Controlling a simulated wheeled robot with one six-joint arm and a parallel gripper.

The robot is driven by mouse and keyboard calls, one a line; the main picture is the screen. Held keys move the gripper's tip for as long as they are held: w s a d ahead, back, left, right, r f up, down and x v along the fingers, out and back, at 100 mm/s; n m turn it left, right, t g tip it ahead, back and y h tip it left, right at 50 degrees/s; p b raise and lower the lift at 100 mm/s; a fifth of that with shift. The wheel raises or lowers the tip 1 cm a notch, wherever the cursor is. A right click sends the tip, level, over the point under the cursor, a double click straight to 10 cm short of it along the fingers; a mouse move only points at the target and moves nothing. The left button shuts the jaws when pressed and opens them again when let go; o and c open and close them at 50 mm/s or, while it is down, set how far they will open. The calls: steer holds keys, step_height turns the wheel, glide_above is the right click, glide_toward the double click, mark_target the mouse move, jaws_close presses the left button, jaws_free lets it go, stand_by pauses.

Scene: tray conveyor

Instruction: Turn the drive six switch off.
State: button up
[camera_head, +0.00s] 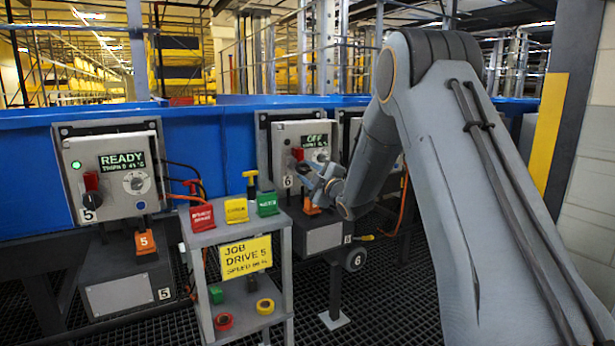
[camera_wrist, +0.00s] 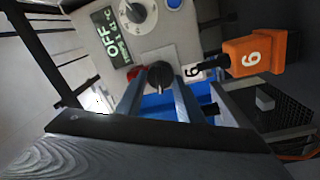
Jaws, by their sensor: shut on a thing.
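The drive six switch is a dark knob (camera_wrist: 160,75) with a red part beside it, on the grey panel marked 6 (camera_wrist: 95,18). My gripper (camera_wrist: 157,88) has its two fingers on either side of the dark knob and is shut on it. In the head view the panel (camera_head: 283,132) stands behind my gripper (camera_head: 308,172), and the red part of the switch (camera_head: 298,154) shows just above the fingers. The panel's display (camera_head: 315,141) reads OFF, and it also shows in the wrist view (camera_wrist: 112,38). The fingers partly hide the switch.
An orange block marked 6 (camera_wrist: 255,55) sits close to the fingers. Panel 5 (camera_head: 115,165) at left reads READY with a green lamp. A grey stand (camera_head: 200,240) with coloured tags and a yellow "JOB DRIVE 5" sign (camera_head: 246,256) stands between the panels.

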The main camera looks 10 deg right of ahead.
steer(key=shift+n+b, duration=0.55)
steer(key=shift+n, duration=0.75)
steer(key=o, duration=1.1)
steer(key=shift+c, duration=0.2)
steer(key=v, duration=0.7)
steer(key=shift+s+d+p, duration=0.25)
steer(key=shift+s+p, duration=0.05)
steer(key=shift+p, duration=0.15)
steer(key=shift+f, duration=0.1)
